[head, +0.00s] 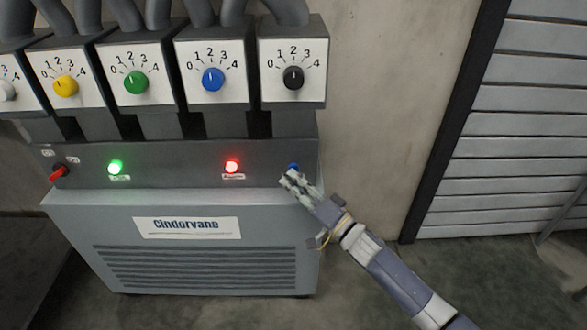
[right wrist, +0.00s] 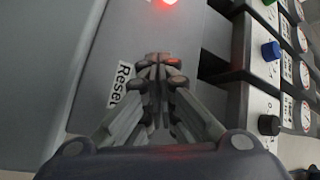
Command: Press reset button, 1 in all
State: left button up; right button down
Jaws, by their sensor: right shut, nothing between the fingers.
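The blue reset button (head: 293,167) sits at the right end of the dark control panel on the Cindorvane machine, partly hidden behind my fingertips. My right gripper (head: 288,180) is shut and empty, with its fingertips right in front of the button. I cannot tell whether they touch it. In the right wrist view, the shut fingers (right wrist: 160,62) point at the panel beside the "Reset" label (right wrist: 122,83), and the button is hidden there. My left gripper is not in view.
A lit red lamp (head: 232,166), a lit green lamp (head: 115,167) and a red switch (head: 59,171) are on the same panel. Coloured dials, such as the black one (head: 293,78), overhang it. Free floor lies at right before a slatted shutter (head: 520,120).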

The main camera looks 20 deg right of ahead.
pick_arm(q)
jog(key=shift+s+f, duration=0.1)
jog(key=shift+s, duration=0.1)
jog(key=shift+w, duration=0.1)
pick_arm(e)
jog(key=shift+w+d, duration=0.15)
jog(key=shift+w, duration=0.25)
dwell(0.4)
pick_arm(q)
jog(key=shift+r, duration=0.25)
pick_arm(e)
jog(key=shift+s+r, duration=0.1)
jog(key=shift+s, duration=0.05)
jog(key=shift+s+p, duration=0.35)
jog(key=shift+p, duration=0.2)
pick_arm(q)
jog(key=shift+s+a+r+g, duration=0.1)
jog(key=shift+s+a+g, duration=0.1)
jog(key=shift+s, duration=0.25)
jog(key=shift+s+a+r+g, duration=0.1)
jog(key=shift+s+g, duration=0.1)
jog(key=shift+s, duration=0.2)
pick_arm(e)
jog(key=shift+s+a, duration=0.25)
jog(key=shift+s, duration=0.05)
